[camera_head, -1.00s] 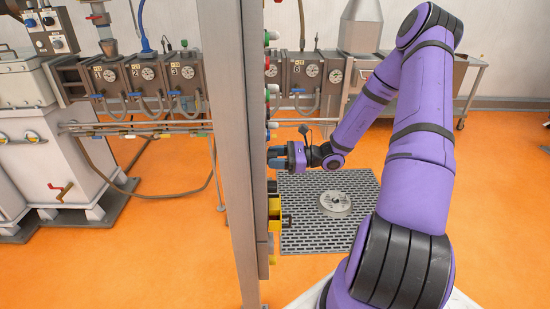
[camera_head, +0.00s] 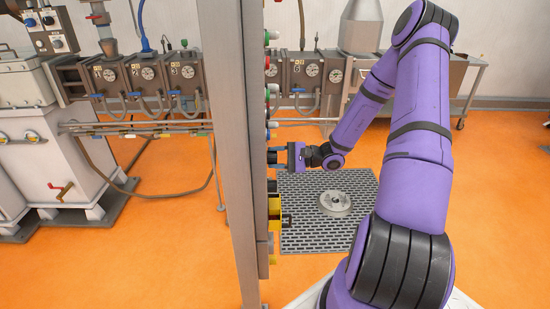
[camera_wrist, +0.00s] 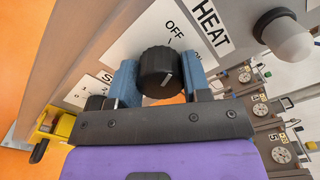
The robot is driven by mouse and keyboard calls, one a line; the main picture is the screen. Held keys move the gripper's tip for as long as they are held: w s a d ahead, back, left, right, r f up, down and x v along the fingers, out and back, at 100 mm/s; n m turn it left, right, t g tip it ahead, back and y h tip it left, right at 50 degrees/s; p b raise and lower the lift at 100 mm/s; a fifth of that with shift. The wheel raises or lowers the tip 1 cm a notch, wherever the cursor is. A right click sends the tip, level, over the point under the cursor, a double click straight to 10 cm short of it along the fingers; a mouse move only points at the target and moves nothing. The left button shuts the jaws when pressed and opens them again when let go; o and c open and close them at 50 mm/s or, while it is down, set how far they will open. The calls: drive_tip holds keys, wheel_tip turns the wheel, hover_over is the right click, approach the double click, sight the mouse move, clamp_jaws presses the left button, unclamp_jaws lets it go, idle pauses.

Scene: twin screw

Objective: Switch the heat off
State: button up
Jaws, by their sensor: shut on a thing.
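The black heat knob (camera_wrist: 158,72) sits between my gripper's (camera_wrist: 160,80) two blue fingers in the wrist view, and the fingers are shut on its sides. In the head view, my gripper (camera_head: 279,157) reaches the panel's (camera_head: 262,215) right face, and the knob is hidden there.
A white-capped round button or lamp (camera_wrist: 287,38) stands out near the knob. A yellow box (camera_head: 274,212) juts from the panel below my gripper. Numbered gauge boxes (camera_head: 300,72) line the back. A grey floor mat (camera_head: 310,230) lies below.

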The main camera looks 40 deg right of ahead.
drive_tip(key=shift+n, duration=0.6)
drive_tip(key=o, duration=0.9)
drive_tip(key=v, duration=1.1)
drive_tip(key=shift+a, duration=0.1)
